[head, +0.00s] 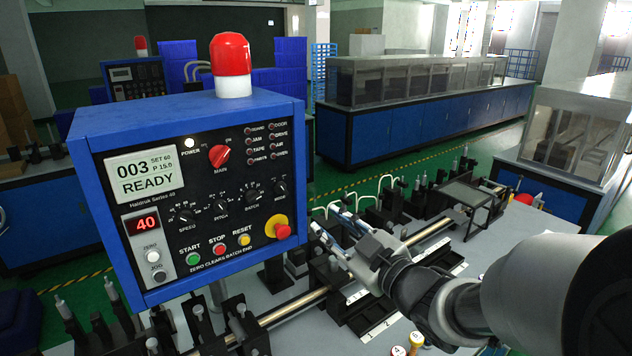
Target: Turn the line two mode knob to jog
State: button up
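A blue control box (120,225) with a black panel fills the left of the head view. Its black mode knob (281,187) is at the right end of a row of small knobs, above the red emergency stop on a yellow base (279,229). The knob's pointer setting is too small to read. No line number is legible on the box. My gripper (325,222) is just right of the box, lower than the mode knob and apart from it. Its fingers look spread, with nothing visible between them.
A red main switch (219,156) and start, stop and reset buttons are on the same panel. A red beacon (231,62) tops the box. A second control panel (136,78) stands behind at left. Rails and black fixtures (385,215) lie below and behind my gripper.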

send_near(283, 188)
jog(key=shift+n+y, duration=0.3)
jog(key=x, duration=0.8)
jog(key=shift+w+f+b, duration=0.2)
jog(key=shift+w+b, duration=0.05)
jog(key=shift+b, duration=0.05)
jog(key=shift+c, duration=0.2)
grip_shut()
